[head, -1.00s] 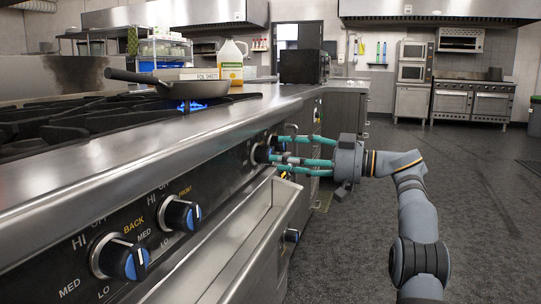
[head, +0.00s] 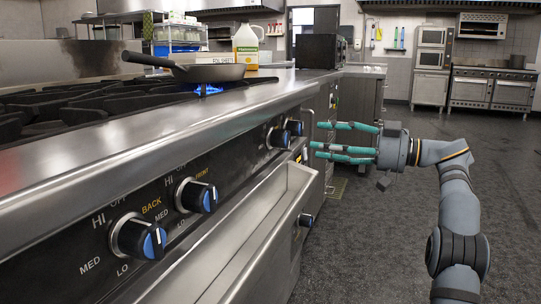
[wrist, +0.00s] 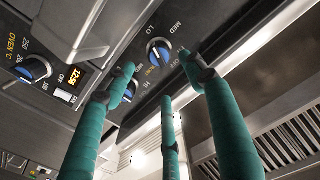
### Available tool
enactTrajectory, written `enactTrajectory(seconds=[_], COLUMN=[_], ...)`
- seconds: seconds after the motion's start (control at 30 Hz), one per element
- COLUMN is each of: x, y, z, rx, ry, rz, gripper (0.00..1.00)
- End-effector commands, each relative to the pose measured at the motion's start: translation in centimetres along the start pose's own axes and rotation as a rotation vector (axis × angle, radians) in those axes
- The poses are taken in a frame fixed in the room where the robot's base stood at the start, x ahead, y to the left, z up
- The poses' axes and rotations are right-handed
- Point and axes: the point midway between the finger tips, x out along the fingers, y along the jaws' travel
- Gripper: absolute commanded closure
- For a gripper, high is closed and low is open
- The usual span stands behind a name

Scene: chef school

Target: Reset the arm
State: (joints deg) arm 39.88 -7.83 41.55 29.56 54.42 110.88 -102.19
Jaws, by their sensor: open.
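My gripper (head: 318,142) is open and empty in the head view, its teal fingers pointing left toward the stove's front panel. It is apart from the nearest stove knobs (head: 279,137), to their right. In the wrist view, the teal fingers of my gripper (wrist: 165,85) are spread, with a blue-and-black knob (wrist: 158,51) beyond them. My grey arm reaches up from the lower right of the head view. A black pan (head: 208,72) sits on a burner with a blue flame (head: 207,89) under it.
Two more knobs, one at the front (head: 139,238) and one behind it (head: 197,195), stick out from the panel. A metal ledge (head: 265,220) juts out below. A white jug (head: 246,45) and a black oven box (head: 322,50) stand farther back. The floor at right is clear.

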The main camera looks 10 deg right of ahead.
Motion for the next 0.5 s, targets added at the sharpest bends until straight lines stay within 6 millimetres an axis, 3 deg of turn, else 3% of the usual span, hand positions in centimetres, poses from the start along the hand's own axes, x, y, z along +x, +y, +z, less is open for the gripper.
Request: enactTrajectory(seconds=[0.5], x=[9.3], y=[-0.1], z=[0.1], rx=[0.000], ry=[-0.001], rz=[-0.005], gripper=[0.45])
